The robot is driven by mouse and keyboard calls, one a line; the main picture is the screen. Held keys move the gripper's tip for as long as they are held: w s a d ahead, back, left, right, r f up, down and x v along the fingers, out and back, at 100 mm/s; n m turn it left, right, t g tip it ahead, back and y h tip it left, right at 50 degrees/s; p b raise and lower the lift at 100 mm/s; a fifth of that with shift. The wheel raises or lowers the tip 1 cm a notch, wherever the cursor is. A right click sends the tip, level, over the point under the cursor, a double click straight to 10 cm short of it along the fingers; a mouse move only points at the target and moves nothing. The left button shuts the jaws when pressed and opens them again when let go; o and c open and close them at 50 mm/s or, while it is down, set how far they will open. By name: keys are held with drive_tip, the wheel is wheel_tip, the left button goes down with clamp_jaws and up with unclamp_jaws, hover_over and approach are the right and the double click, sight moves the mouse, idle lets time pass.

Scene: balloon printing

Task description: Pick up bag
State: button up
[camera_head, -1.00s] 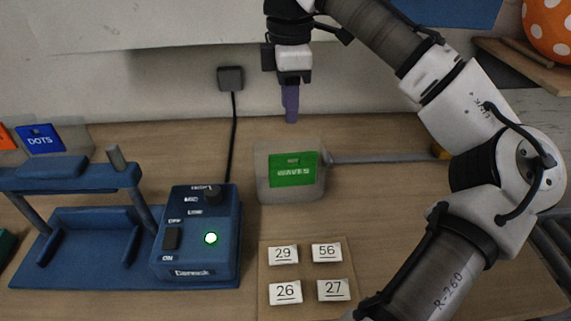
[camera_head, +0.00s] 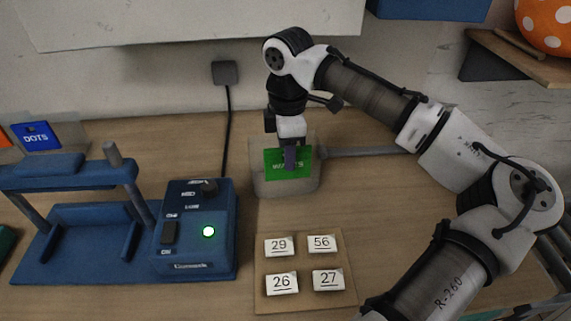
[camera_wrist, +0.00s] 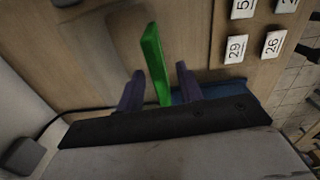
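The green bag labelled WAVES (camera_head: 273,164) stands upright in a greyish see-through holder (camera_head: 287,188) at the middle of the table. My gripper (camera_head: 290,168) points down over the bag, and its purple fingers cover part of the label in the head view. In the wrist view the bag (camera_wrist: 154,60) shows nearly edge-on between the two fingers of my gripper (camera_wrist: 160,86). The fingers are apart, with a gap on each side of the bag. I see no clear contact with it.
A board with number tiles (camera_head: 303,264) lies in front of the holder. A grey rod (camera_head: 365,151) extends right from behind the holder. A blue DOTS bag (camera_head: 36,135) stands at far left.

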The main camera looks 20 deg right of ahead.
drive_tip(key=shift+f, duration=0.15)
drive_tip(key=shift+c, duration=0.3)
clamp_jaws()
